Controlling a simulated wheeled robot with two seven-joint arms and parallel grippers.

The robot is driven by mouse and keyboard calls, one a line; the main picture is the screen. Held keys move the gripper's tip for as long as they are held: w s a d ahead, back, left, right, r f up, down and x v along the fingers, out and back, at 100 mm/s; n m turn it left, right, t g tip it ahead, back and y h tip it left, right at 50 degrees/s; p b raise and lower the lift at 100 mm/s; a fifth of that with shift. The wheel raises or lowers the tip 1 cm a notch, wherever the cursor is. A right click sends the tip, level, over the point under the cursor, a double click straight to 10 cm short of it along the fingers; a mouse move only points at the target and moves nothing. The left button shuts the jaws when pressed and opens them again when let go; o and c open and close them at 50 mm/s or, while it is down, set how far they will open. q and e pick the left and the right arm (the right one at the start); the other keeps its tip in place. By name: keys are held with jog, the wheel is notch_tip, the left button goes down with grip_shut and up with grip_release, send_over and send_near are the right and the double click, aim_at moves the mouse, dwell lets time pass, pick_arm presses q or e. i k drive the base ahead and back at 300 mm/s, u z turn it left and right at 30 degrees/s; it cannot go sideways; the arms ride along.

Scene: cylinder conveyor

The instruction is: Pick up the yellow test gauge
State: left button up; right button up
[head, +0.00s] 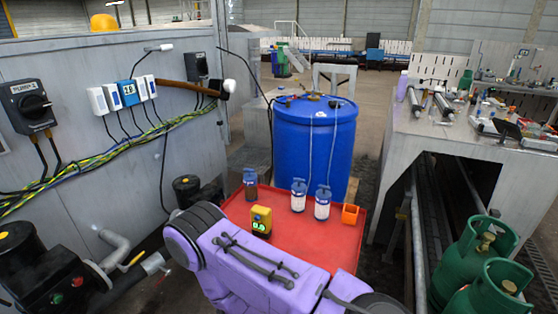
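The yellow test gauge (261,221) stands upright on the red tray-like table (318,237), near its front left part. It has a dark face with a small green display. A purple part with black cables, which looks like mine, fills the bottom middle in front of the table and comes close to the gauge's lower edge in the picture. I cannot tell whether they touch. Neither gripper's fingers show.
On the red table stand several bottles, among them a white-blue one (322,203), and an orange open box (350,214). A blue drum (314,145) stands behind. Green gas cylinders (487,245) and a grey workbench (456,130) are at right; a panel wall with cables is at left.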

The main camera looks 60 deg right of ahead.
aim_at(264, 225)
jog(key=z, duration=1.85)
